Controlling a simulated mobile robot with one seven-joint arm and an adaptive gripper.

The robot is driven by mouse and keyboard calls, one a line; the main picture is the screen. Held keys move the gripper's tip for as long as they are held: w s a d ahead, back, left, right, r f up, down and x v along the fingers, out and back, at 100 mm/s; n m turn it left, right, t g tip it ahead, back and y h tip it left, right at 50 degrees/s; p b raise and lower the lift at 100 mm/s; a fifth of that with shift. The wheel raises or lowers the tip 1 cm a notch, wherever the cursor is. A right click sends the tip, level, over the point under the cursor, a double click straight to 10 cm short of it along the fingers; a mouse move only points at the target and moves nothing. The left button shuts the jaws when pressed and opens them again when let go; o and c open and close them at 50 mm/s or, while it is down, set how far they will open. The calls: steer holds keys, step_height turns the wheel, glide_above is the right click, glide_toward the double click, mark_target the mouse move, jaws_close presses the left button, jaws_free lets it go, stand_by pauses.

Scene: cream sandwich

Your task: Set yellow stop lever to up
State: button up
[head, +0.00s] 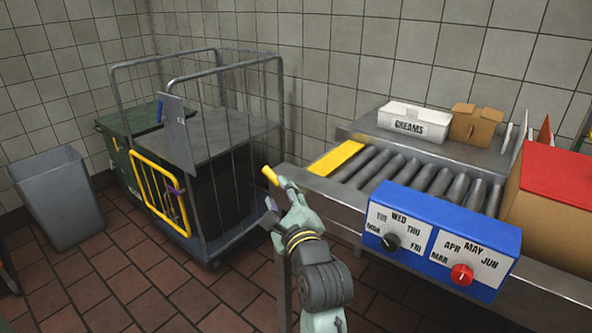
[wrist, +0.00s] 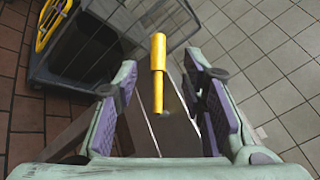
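The yellow stop lever (head: 270,175) shows at the left end of the conveyor, just past my gripper (head: 278,207) in the head view. The fingers are apart and hold nothing. I cannot tell how deep the lever is between them. The lever's base and pivot are hidden or unclear.
The roller conveyor (head: 425,178) has a yellow plate (head: 336,158) at its left end. A blue box with two dials (head: 440,237) is on its front. A wire cage trolley (head: 196,240) stands close on the left. A grey bin (head: 58,197) is further left.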

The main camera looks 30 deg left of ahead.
mark_target(270, 176)
steer(key=p+x, duration=0.2)
steer(key=x, duration=0.8)
steer(key=shift+w+a, duration=0.25)
steer(key=shift+a, duration=0.05)
jaws_close()
steer(key=shift+f, duration=0.1)
stand_by(0.4)
